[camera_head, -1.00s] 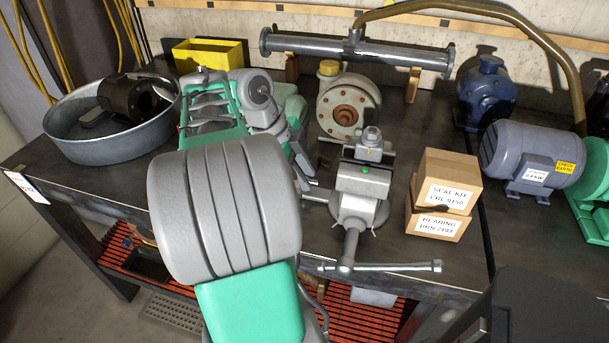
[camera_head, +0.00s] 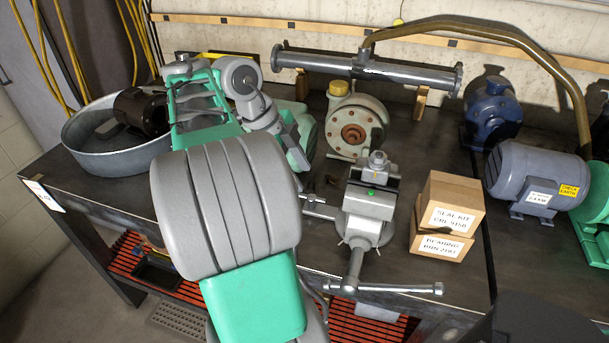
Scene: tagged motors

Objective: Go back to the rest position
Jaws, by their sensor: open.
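My arm rises from the bottom of the head view, bends at a large grey joint, and reaches back over the bench. My gripper (camera_head: 298,160) hangs from the wrist, between the beige pump (camera_head: 355,130) and the grey joint. Its fingers are small and partly hidden by my arm; it looks open, with nothing visible in it. A dark motor (camera_head: 140,110) lies in a round metal tub (camera_head: 85,145) at the left. A grey motor (camera_head: 535,175) with a yellow CHECK EARTH tag and a white tag stands at the right.
A bench vise (camera_head: 368,205) with a long handle stands right of my arm. Two stacked cartons (camera_head: 447,215) stand beside it. A blue pump (camera_head: 490,108) and a pipe assembly (camera_head: 365,68) are behind. The bench's front edge (camera_head: 110,215) runs below the tub.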

